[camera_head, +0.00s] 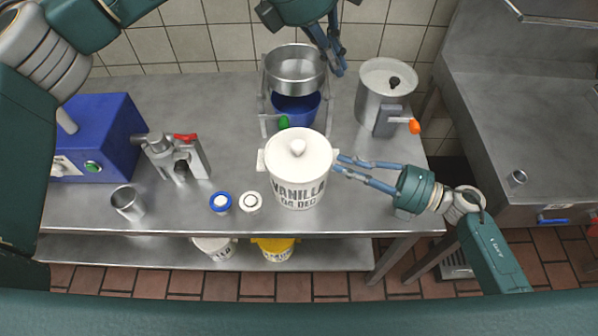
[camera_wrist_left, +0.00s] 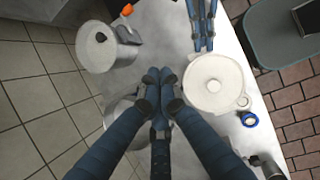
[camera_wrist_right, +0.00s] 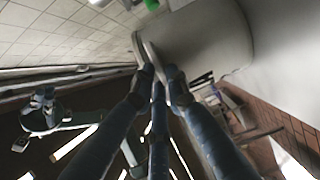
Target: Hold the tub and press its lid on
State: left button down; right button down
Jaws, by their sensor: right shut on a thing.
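The white tub (camera_head: 298,187) marked VANILLA is near the front of the steel table, upright. Its white lid (camera_head: 310,150) with a round knob lies on top; whether it is fully seated I cannot tell. My right gripper (camera_head: 338,163) is shut on the tub's right side at the rim, apparently on its lug. The tub's pale wall (camera_wrist_right: 205,40) fills the upper part of the right wrist view. My left gripper (camera_head: 340,72) is empty, its fingers together, above and behind the tub. In the left wrist view the lid (camera_wrist_left: 215,75) is right of these fingertips (camera_wrist_left: 159,75).
A steel bowl stand (camera_head: 295,68) with a blue container is behind the tub. A steel pot (camera_head: 386,88) stands back right. Two small jars (camera_head: 221,203) (camera_head: 251,203), a metal cup (camera_head: 127,203), a metal tool (camera_head: 178,158) and a blue machine (camera_head: 100,130) are left. Tubs sit on the lower shelf (camera_head: 330,257).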

aim_at(297, 145)
pick_arm(q)
jog(key=shift+s+a+f+g+y, duration=0.2)
jog(key=shift+s+a+f+y, duration=0.75)
jog(key=shift+f, duration=1.25)
jog(key=shift+s+a+f+g+y, duration=0.2)
jog(key=shift+s+a+f+y, duration=0.45)
jog(key=shift+a+f, duration=1.1)
jog(key=shift+s+a+f+g+y, duration=0.2)
jog(key=shift+s+a+f+y, duration=0.55)
jog(key=shift+f, duration=1.85)
jog(key=shift+s+f, duration=0.1)
jog(key=shift+f, duration=0.95)
jog(key=shift+d+r, duration=0.15)
jog(key=shift+r, duration=3.45)
pick_arm(e)
jog(key=c, duration=1.6)
grip_release()
jog(key=shift+c, duration=0.2)
